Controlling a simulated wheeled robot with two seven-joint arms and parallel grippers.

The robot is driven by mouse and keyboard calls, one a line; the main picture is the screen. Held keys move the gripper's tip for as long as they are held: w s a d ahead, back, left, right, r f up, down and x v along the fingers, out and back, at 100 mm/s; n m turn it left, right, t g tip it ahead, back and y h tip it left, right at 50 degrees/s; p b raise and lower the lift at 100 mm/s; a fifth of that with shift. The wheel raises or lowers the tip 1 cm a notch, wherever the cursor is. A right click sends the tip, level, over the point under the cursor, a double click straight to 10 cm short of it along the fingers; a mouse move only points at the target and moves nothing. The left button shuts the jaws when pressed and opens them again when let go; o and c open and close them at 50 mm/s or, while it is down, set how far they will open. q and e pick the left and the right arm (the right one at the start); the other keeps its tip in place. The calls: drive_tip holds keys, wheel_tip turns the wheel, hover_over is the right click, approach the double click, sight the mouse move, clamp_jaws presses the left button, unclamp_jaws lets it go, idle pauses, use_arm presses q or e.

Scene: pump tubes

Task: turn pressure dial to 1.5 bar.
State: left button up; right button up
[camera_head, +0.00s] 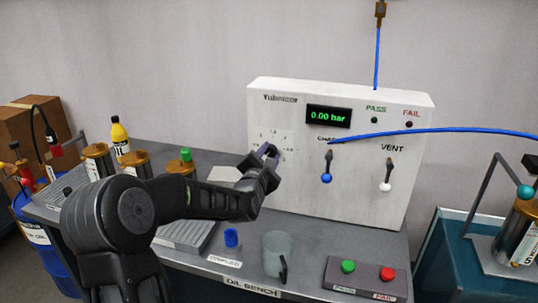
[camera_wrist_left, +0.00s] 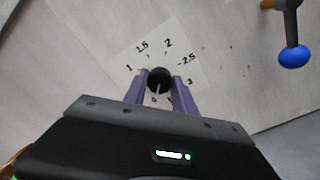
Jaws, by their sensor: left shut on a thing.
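The pressure dial is a black knob (camera_wrist_left: 159,79) on a white scale plate (camera_wrist_left: 190,73) marked 1, 1.5, 2, 2.5 and 3. The scale plate also shows on the left of the white panel (camera_head: 350,190) in the head view. My left gripper (camera_wrist_left: 158,88) is shut on the knob, its purple fingers on both sides. A pale line on the knob points toward the lower part of the scale, near a 0. In the head view my left gripper (camera_head: 267,156) hides the knob. The display (camera_head: 328,117) reads 0.00 bar. My right gripper is not in view.
A blue-knobbed lever (camera_head: 326,172) and the white VENT lever (camera_head: 387,180) hang right of the dial. A blue hose (camera_head: 440,130) crosses the panel.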

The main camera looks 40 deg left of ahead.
use_arm(q)
clamp_jaws()
drive_tip(key=shift+f+m+b, duration=0.2)
drive_tip(key=shift+m+b, duration=0.4)
drive_tip(key=shift+b, duration=0.6)
drive_tip(key=m+b, duration=0.8)
drive_tip(key=b, duration=0.2)
drive_tip(key=shift+f+m, duration=0.1)
drive_tip(key=shift+m, duration=0.2)
drive_tip(key=shift+m+b, duration=0.9)
drive_tip(key=shift+b, duration=0.1)
drive_tip(key=m+b, duration=0.2)
drive_tip(key=m, duration=0.2)
drive_tip(key=m+b, duration=0.1)
drive_tip(key=m, duration=0.2)
drive_tip(key=shift+m+t+b, duration=0.3)
drive_tip(key=shift+b, duration=0.1)
drive_tip(key=m+b, duration=0.1)
drive_tip(key=m, duration=0.2)
drive_tip(key=shift+m+h, duration=0.4)
drive_tip(key=m, duration=0.4)
drive_tip(key=shift+r+b, duration=0.2)
drive_tip(key=shift+b, duration=0.1)
drive_tip(key=shift+m, duration=0.4)
